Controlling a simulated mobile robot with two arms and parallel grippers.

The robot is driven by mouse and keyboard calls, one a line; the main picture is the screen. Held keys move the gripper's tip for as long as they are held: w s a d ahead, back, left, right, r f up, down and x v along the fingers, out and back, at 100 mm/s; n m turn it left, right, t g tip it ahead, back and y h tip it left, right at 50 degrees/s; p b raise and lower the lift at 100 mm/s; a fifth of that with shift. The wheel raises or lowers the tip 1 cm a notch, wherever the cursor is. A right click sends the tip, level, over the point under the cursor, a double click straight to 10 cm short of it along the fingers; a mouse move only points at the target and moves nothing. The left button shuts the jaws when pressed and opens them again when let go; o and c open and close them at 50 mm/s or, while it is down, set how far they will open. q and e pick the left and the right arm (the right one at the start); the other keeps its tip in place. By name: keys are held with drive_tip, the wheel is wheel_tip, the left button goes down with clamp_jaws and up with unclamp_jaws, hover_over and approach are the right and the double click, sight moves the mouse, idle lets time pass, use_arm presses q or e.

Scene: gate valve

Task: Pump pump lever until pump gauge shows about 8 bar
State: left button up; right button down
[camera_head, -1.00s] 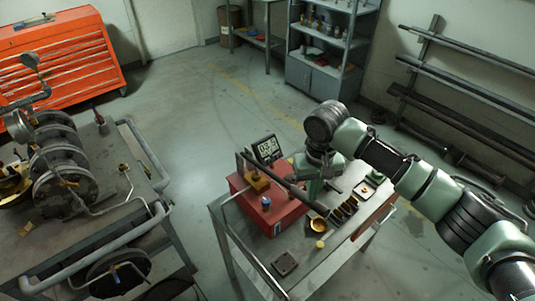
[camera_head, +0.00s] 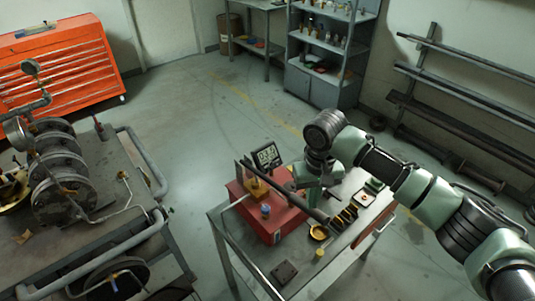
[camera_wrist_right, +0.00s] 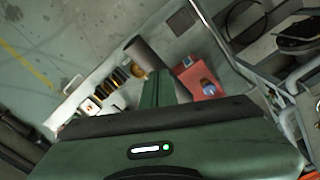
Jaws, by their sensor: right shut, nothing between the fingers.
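The red pump (camera_head: 272,222) stands on a grey metal cart. Its dark pump lever (camera_head: 292,200) slants from the upper left down to the right over the pump. The pump gauge (camera_head: 267,156) is a black-framed digital display behind the pump; its digits are too small to read surely. My right gripper (camera_head: 312,194) points down beside the lever's outer part, shut and empty. In the right wrist view, its green fingers (camera_wrist_right: 165,88) lie next to the dark lever grip (camera_wrist_right: 146,52) and the red pump (camera_wrist_right: 203,82). I cannot tell whether they touch the lever. My left gripper is out of view.
The cart (camera_head: 248,262) also carries a yellow cup (camera_head: 319,232), several dark items and a dark square plate (camera_head: 284,273). A bench with pipework (camera_head: 90,230) stands at left. Floor between bench and cart is open. Shelving (camera_head: 322,88) is at the back.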

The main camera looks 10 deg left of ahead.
wheel_tip(320, 180, down, 13)
drive_tip(key=b, duration=0.4)
wheel_tip(320, 180, up, 13)
drive_tip(key=p, duration=0.4)
idle(0.3)
idle(0.3)
wheel_tip(320, 180, down, 9)
drive_tip(key=b, duration=0.2)
drive_tip(key=shift+f, duration=0.2)
idle(0.7)
